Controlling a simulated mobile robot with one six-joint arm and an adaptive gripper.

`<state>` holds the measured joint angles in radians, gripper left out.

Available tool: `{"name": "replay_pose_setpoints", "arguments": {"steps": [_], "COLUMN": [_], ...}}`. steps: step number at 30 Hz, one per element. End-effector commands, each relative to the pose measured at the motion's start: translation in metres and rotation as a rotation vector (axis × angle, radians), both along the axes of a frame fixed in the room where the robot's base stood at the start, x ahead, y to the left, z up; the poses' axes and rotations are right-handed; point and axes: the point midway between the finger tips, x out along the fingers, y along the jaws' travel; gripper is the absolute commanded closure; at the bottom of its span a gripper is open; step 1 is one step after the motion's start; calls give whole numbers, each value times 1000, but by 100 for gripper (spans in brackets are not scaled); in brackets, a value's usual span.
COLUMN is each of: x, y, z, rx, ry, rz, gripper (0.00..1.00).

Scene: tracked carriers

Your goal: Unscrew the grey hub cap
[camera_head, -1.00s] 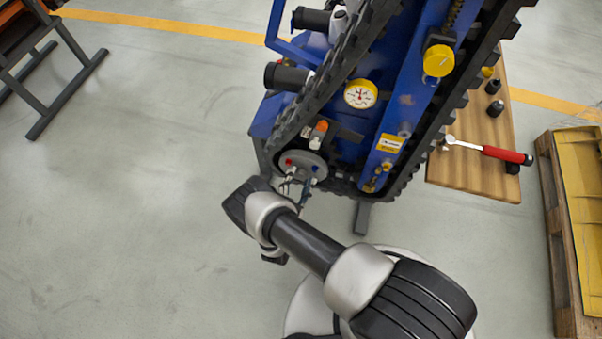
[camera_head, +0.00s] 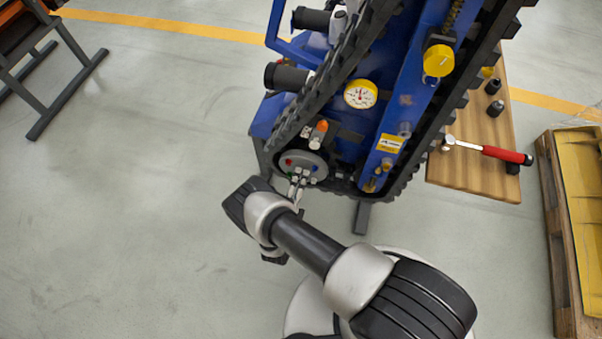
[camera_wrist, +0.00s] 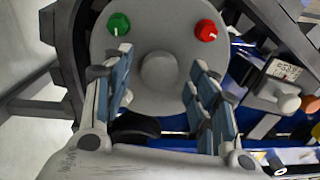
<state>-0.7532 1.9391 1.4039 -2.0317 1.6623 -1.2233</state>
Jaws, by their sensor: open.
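The grey hub cap (camera_wrist: 159,70) shows in the wrist view as a round knob in the middle of a light grey disc (camera_wrist: 170,22). In the head view the grey disc (camera_head: 318,161) sits at the lower front end of the tracked carrier (camera_head: 345,120), partly hidden by my gripper. My gripper (camera_wrist: 160,92) is open. Its two blue-padded fingers stand left and right of the cap, with gaps between them and it. In the head view my gripper (camera_head: 296,188) is small and close in front of the disc.
A green knob (camera_wrist: 119,24) and a red knob (camera_wrist: 206,30) stick out of the disc above the cap. The dark track (camera_head: 335,72) runs around it. A wooden table (camera_head: 470,165) with a red-handled tool (camera_head: 490,151) stands at right.

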Motion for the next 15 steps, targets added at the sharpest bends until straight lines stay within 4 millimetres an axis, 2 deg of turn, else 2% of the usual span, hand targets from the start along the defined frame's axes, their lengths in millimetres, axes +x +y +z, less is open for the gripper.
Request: {"name": "replay_pose_setpoints", "arguments": {"steps": [9, 15], "x": [0, 0], "y": [0, 0], "z": [0, 0], "rx": [445, 551], "ry": [-161, -200], "rz": [0, 1], "gripper": [47, 47]}}
